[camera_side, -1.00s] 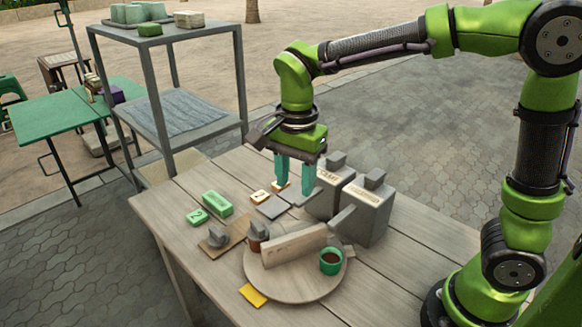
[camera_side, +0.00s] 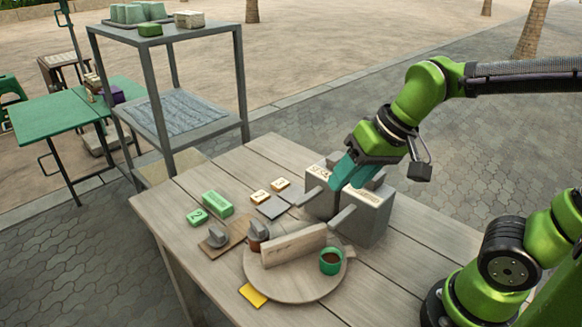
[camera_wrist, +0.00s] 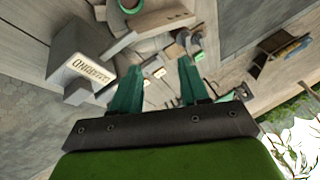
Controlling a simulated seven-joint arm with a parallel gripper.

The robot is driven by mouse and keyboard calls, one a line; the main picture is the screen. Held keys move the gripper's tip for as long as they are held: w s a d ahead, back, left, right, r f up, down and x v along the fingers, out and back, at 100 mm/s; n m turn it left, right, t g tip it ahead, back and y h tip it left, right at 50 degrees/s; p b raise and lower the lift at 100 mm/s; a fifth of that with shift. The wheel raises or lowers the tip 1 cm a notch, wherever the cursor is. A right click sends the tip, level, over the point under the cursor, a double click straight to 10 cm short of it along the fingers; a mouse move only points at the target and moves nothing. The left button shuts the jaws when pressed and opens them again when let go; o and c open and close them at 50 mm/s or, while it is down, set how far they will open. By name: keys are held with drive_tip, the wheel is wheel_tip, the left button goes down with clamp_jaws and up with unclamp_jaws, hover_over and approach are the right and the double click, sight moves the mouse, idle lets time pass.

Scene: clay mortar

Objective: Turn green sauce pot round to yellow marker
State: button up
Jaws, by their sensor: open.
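The green sauce pot (camera_side: 331,261), with dark brown sauce inside, stands on the right side of a round wooden turntable (camera_side: 290,291). The pot also shows at the top of the wrist view (camera_wrist: 130,5). An upright wooden board (camera_side: 293,245) crosses the turntable, with the green pot at its right end. The yellow marker (camera_side: 253,295) lies flat on the table at the turntable's front left edge. My gripper (camera_side: 339,187) is tilted above the grey boxes, behind the turntable and apart from it. In the wrist view its teal fingers (camera_wrist: 157,68) are spread with nothing held between them.
Two grey boxes with handles (camera_side: 362,218) stand behind the turntable. A grey-topped brown piece (camera_side: 258,240) is at the turntable's left. Green blocks (camera_side: 217,203), small numbered tiles (camera_side: 260,196) and a brown board (camera_side: 225,240) lie at the left. The table's front right is clear.

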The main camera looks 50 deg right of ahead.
drive_tip(key=w+d+g, duration=0.1)
drive_tip(key=d, duration=0.3)
drive_tip(key=w+d+m+g+h, duration=0.1)
drive_tip(key=d, duration=0.4)
drive_tip(key=w+d+m+g+h, duration=0.1)
drive_tip(key=d+g, duration=0.1)
drive_tip(key=d, duration=0.3)
drive_tip(key=shift+w+d+f, duration=0.15)
drive_tip(key=shift+w+f, duration=0.1)
drive_tip(key=shift+d+r+g, duration=0.15)
drive_tip(key=shift+d+g, duration=0.15)
drive_tip(key=shift+d, duration=0.25)
